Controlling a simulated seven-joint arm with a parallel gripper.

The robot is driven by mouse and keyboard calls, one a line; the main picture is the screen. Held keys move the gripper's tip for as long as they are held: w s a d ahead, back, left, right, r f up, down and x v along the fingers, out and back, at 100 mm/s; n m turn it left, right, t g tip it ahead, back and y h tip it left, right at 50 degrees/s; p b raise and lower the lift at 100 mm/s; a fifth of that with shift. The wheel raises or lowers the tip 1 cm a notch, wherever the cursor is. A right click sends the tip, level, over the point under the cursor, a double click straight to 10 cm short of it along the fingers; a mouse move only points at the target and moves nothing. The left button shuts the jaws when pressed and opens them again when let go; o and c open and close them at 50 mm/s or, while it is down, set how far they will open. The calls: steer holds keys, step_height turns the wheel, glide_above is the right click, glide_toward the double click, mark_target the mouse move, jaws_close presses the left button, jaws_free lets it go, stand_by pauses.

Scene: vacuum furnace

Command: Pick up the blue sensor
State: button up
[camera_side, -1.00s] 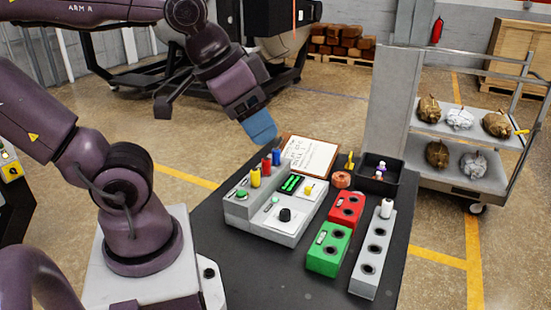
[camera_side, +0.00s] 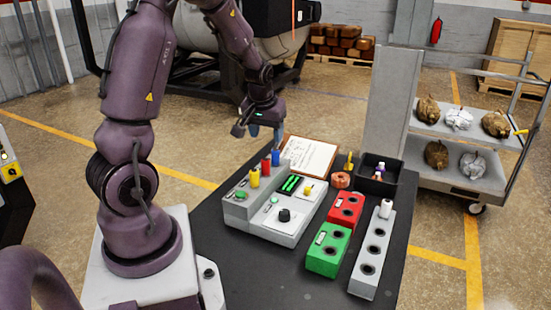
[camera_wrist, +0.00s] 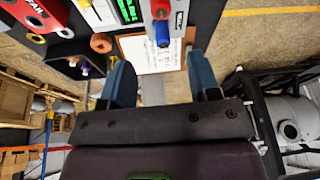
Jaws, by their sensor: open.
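The blue sensor (camera_side: 276,157) stands upright at the far end of a row on the grey control box (camera_side: 300,225), behind a red one (camera_side: 266,166) and a yellow one (camera_side: 254,178). My gripper (camera_side: 266,138) is above and close to the sensor in the side view. Its two blue fingers are apart with nothing between them, as the wrist view of the gripper (camera_wrist: 158,60) also shows.
A clipboard (camera_side: 312,155) lies behind the control box. A black bin (camera_side: 378,184), an orange ring (camera_side: 341,180), a red block (camera_side: 346,207), a green block (camera_side: 327,262) and a grey holed strip (camera_side: 368,270) stand to the right. A loaded cart (camera_side: 478,175) is beyond the table.

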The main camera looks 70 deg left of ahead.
mark_target(274, 151)
steer(key=shift+t+y, duration=0.3)
steer(key=w+a+f, duration=0.2)
steer(key=f, duration=0.1)
steer(key=a+f, duration=0.1)
steer(key=f, duration=0.1)
steer(key=shift+w+f, duration=0.15)
steer(key=shift+w, duration=0.25)
steer(key=shift+a+x, duration=0.15)
steer(key=shift+x, duration=1.4)
steer(key=shift+a+x, duration=0.1)
steer(key=shift+x, duration=1.4)
steer(key=shift+c, duration=0.2)
steer(key=c, duration=1)
